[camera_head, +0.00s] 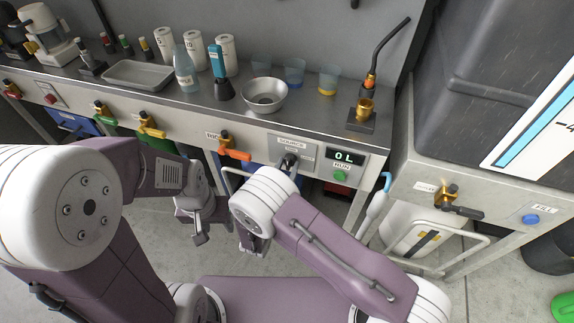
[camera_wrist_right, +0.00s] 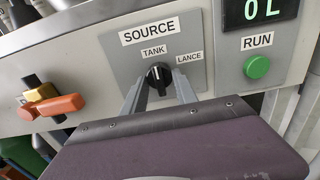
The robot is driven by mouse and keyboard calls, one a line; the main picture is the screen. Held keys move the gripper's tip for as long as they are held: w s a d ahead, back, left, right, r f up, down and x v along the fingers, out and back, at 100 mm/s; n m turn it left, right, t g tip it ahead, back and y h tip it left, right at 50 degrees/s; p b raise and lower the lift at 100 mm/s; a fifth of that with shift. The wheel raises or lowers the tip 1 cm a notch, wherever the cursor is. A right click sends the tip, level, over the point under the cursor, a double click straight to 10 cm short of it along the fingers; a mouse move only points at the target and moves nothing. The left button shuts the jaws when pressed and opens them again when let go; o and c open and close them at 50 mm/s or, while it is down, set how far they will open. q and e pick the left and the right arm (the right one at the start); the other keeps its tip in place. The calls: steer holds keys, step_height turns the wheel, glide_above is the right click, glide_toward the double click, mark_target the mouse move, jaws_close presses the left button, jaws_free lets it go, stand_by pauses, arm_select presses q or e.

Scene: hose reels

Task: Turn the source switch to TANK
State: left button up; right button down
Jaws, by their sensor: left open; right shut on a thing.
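The source switch is a black knob (camera_wrist_right: 158,76) on a grey SOURCE panel (camera_wrist_right: 120,62). The TANK label (camera_wrist_right: 153,50) is above it and the LANCE label (camera_wrist_right: 189,58) is to its right. A pale mark on the knob points roughly up, toward TANK. My right gripper (camera_wrist_right: 157,92) is shut on the knob, one finger on each side. In the head view the knob (camera_head: 290,160) is partly hidden by my right wrist. My left gripper (camera_head: 226,241) is open and empty, hanging over the floor in front of the bench.
Right of the switch are a display (camera_head: 344,158) reading 0 L and a green RUN button (camera_head: 340,176). An orange-handled valve (camera_head: 234,151) is to its left. A steel bowl (camera_head: 265,95), cups and bottles stand on the bench. A blue-tipped lance (camera_head: 375,207) is at the right.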

arm_select(q)
steer(key=shift+r, duration=0.1)
stand_by(0.4)
arm_select(e)
steer(key=c, duration=1)
jaws_free()
